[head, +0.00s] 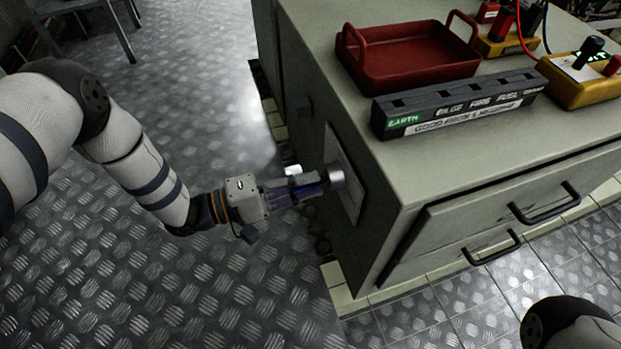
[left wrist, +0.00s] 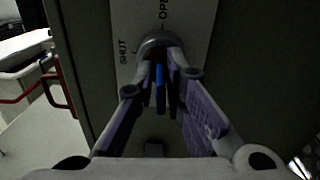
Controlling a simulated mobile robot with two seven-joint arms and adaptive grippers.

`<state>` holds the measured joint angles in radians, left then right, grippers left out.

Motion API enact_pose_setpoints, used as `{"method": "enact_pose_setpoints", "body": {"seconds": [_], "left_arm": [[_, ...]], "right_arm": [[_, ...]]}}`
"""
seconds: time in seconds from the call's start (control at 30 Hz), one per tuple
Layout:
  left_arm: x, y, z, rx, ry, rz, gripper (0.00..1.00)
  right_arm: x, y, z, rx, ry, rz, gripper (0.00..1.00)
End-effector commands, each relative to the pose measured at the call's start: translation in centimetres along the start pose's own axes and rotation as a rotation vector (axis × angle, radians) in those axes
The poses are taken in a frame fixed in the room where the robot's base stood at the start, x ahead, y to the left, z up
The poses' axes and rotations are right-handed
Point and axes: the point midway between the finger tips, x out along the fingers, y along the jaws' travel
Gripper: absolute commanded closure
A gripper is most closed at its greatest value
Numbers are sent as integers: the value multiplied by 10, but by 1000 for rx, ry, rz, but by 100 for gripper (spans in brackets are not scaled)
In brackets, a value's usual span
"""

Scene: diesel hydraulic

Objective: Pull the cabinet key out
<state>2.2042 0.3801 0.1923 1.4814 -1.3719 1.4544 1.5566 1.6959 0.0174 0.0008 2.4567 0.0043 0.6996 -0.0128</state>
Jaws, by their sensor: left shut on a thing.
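The blue cabinet key (left wrist: 160,92) shows in the left wrist view between the fingers of my left gripper (left wrist: 163,100), which is shut on it. The key stands at the round metal lock (left wrist: 158,40), on a pale plate (left wrist: 190,22) marked SHUT and OPEN. How deep the key sits in the lock is hidden by the fingers. In the head view, my left gripper (head: 318,184) reaches the lock (head: 335,175) on the side of the grey cabinet (head: 310,75). My right gripper is not in view.
On the cabinet top stand a red tray (head: 415,58), a dark labelled strip (head: 450,105) and a yellow meter (head: 585,85) with leads. Two drawers with black handles (head: 545,205) face front.

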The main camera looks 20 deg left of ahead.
Motion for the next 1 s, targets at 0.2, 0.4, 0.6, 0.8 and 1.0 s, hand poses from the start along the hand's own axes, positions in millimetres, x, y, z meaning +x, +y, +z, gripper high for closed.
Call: {"method": "enact_pose_setpoints", "body": {"seconds": [0.2,0.4,0.6,0.8,1.0], "left_arm": [[-9,-1,0,-1,0,-3,100],[-17,-1,0,-1,0,-4,100],[-25,-1,0,-1,1,-3,100],[-32,0,0,-1,0,-2,100],[-36,0,0,-1,0,-1,100]], "right_arm": [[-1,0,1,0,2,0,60],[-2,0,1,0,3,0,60],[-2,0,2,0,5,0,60],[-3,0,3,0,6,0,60],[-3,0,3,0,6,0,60]]}}
